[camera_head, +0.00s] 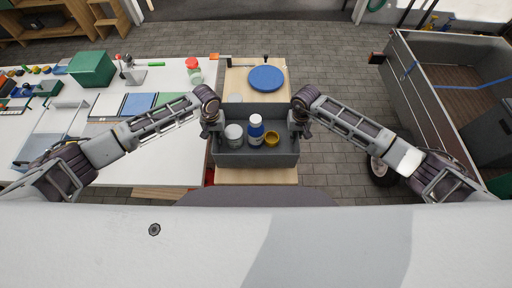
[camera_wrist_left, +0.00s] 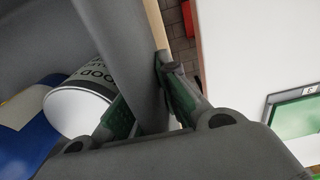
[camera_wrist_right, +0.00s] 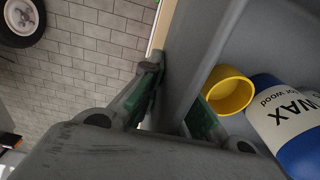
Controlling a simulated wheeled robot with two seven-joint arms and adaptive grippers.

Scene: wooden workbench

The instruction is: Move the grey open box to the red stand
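The grey open box (camera_head: 230,158) is over the pale wooden bench top, with a white can (camera_head: 234,134), a blue and white wax bottle (camera_head: 256,131) and a yellow cup (camera_head: 272,138) inside. My left gripper (camera_head: 212,130) is shut on its left wall, one finger inside and one outside, also in the left wrist view (camera_wrist_left: 150,105). My right gripper (camera_head: 299,129) is shut on its right wall the same way, as the right wrist view (camera_wrist_right: 172,108) shows. I cannot tell whether the box touches the bench. Only a small red part (camera_head: 209,174) shows beside the box; no red stand is clearly visible.
A blue disc (camera_head: 266,78) lies behind the box on the wooden top (camera_head: 236,80). A white table (camera_head: 175,75) at the left holds a green box (camera_head: 91,68), a red-lidded jar (camera_head: 193,71) and trays. A grey cart (camera_head: 425,95) stands right. Paved floor (camera_head: 335,75) lies between.

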